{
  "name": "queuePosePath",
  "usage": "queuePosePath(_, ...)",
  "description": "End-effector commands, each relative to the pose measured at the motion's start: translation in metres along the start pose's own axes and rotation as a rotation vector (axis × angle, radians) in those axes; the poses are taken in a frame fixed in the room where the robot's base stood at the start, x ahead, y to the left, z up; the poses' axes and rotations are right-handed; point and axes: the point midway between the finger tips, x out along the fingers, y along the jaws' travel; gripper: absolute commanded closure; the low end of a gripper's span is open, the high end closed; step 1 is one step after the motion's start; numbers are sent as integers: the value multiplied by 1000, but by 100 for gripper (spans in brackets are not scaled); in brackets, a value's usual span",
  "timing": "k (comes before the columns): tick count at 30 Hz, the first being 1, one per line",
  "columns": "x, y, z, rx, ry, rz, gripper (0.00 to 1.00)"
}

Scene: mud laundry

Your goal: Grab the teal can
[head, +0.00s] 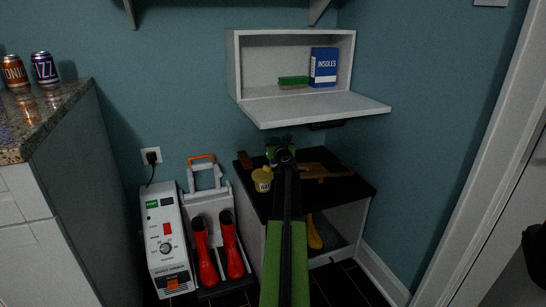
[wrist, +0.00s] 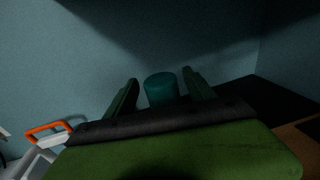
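The teal can (wrist: 161,89) stands upright in the wrist view, between the two dark green fingers of my gripper (wrist: 160,76). The fingers are apart, with a narrow gap showing on each side of the can. In the head view my gripper (head: 281,150) is at the back of the black-topped cabinet (head: 330,190), under the open wall cabinet. My arm covers that spot, and I cannot make out the can there.
A yellow tin (head: 262,179) and wooden item (head: 325,172) flank my arm. Red boots (head: 232,245) stand on the floor rack, left.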

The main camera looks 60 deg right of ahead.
Motion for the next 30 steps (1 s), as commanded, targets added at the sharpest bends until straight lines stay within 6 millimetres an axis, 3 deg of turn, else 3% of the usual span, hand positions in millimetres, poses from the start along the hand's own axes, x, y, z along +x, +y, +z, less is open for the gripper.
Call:
queuePosePath(1,0,0,0,0,0,0,45)
queuePosePath(14,0,2,0,0,0,2,100)
queuePosePath(30,-2,7,6,0,0,6,100)
